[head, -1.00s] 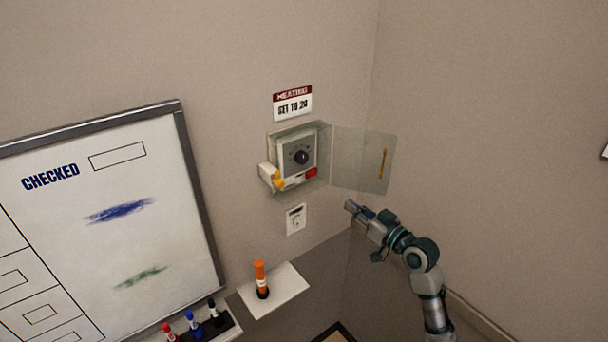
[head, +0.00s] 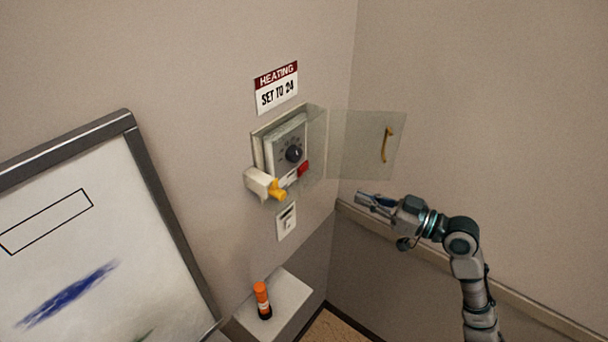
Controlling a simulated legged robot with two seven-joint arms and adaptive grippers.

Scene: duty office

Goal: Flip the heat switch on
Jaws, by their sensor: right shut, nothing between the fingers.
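The heating control box (head: 284,146) is on the wall, with a black dial (head: 294,154) on its grey face. Its clear cover (head: 362,145) with a yellow handle (head: 386,144) stands swung open to the right. A yellow lever (head: 277,190) sticks out of a white housing (head: 257,181) at the box's lower left. A red switch (head: 303,169) is at the lower right of the face. I cannot tell which of these is the heat switch. My right gripper (head: 362,199) is shut and empty, below the open cover and right of the box, touching nothing. My left gripper is not in view.
A sign (head: 276,88) reading "HEATING SET TO 20" or similar hangs above the box. A small white plate (head: 287,221) is below it. A whiteboard (head: 80,240) is at left. A rail (head: 530,303) runs along the right wall.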

